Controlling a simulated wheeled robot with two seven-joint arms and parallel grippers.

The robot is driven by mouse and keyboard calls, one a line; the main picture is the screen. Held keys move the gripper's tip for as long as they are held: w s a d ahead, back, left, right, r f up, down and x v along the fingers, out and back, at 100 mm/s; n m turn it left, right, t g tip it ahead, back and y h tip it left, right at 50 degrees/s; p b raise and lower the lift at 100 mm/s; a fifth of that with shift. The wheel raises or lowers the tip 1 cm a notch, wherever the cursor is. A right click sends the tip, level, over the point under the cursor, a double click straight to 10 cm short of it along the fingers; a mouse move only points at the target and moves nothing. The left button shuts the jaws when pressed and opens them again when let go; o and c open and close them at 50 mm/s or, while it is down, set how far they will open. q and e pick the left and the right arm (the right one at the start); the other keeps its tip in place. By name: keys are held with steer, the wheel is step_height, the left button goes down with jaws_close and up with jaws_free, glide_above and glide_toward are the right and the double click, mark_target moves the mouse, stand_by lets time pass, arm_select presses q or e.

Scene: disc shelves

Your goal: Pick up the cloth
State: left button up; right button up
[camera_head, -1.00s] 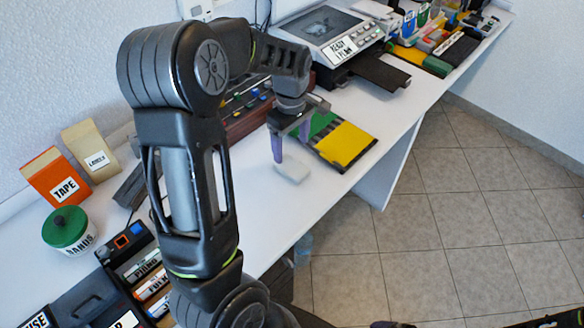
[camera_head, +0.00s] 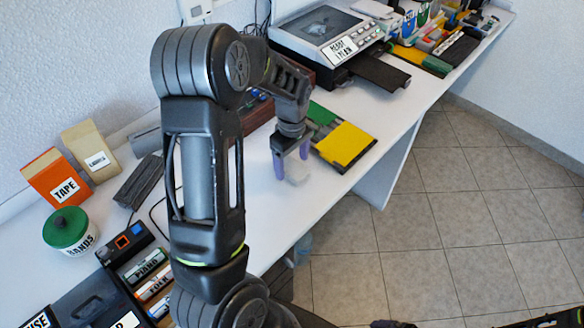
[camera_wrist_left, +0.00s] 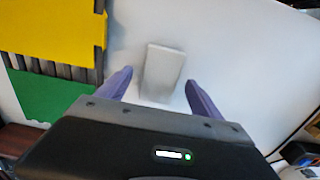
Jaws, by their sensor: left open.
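The cloth (camera_head: 297,174) is a small pale grey-white pad on the white table, near its front edge. It also shows in the left wrist view (camera_wrist_left: 163,72) as a light rectangle between my fingers. My left gripper (camera_head: 291,166) is low over the table at the cloth, with its purple fingers apart. In the left wrist view the left gripper (camera_wrist_left: 159,79) has one finger on each side of the cloth, with a gap on both sides. The fingers partly hide the cloth in the head view. My right gripper is not clearly in view.
A yellow folder (camera_head: 345,145) and a green one (camera_head: 321,114) lie in a dark rack just beyond the cloth. A printer-like machine (camera_head: 326,40) stands behind. A green-lidded tub (camera_head: 68,232) and a TAPE box (camera_head: 57,178) stand at left. The table edge is close.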

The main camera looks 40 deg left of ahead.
arm_select(q)
steer(key=shift+f, duration=0.55)
steer(key=shift+c, duration=0.4)
steer(key=c, duration=1.3)
